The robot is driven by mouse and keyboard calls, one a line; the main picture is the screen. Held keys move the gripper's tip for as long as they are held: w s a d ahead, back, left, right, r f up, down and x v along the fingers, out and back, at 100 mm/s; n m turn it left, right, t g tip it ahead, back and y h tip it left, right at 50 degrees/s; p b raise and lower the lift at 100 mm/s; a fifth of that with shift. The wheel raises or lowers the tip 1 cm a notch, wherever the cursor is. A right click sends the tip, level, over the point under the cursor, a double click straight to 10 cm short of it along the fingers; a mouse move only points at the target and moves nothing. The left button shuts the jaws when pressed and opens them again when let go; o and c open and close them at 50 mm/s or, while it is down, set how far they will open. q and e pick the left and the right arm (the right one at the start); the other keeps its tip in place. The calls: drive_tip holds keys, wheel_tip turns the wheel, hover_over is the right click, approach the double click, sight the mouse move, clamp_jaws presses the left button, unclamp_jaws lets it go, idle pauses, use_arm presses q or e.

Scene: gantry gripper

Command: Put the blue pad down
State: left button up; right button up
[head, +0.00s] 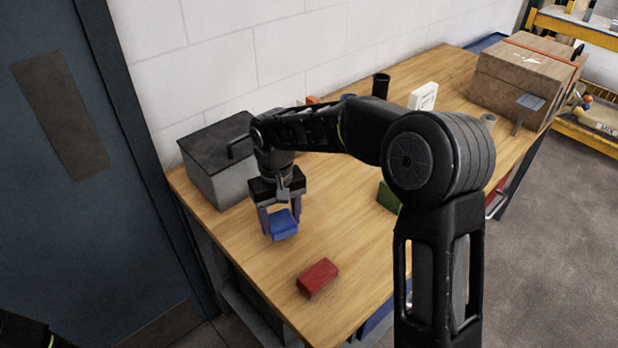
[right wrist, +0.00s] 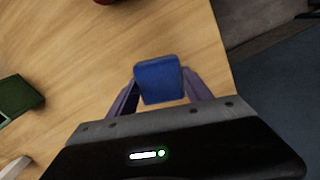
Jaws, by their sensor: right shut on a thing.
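The blue pad (head: 284,225) is between the fingers of my right gripper (head: 280,221), over the left part of the wooden table (head: 345,237). My right gripper is shut on it. In the right wrist view the blue pad (right wrist: 159,80) sits between the two fingertips of the gripper (right wrist: 160,92), with bare wood around it. I cannot tell whether the pad touches the tabletop. Of my left arm only a dark part shows at the bottom left corner; its gripper is out of view.
A red block (head: 318,277) lies toward the front edge. A green block (head: 388,197) is partly hidden behind my right arm. A grey lidded box (head: 218,165) stands by the wall. A cardboard box (head: 522,80) and white box (head: 423,97) stand farther back. Wood between the pad and red block is clear.

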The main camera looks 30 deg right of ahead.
drive_tip(key=shift+m, duration=0.6)
drive_tip(key=d, duration=0.1)
drive_tip(key=d+r, duration=0.1)
drive_tip(key=d, duration=0.1)
drive_tip(key=d+r, duration=0.1)
drive_tip(key=d, duration=0.1)
drive_tip(key=shift+d+b, duration=0.1)
drive_tip(key=shift+b, duration=0.25)
drive_tip(key=s+d+r+b, duration=0.1)
drive_tip(key=s+d+r, duration=0.3)
drive_tip(key=s+d, duration=0.6)
drive_tip(key=shift+s+d+r, duration=0.2)
drive_tip(key=shift+s, duration=0.2)
drive_tip(key=shift+f+p, duration=0.3)
drive_tip(key=shift+f, duration=2.85)
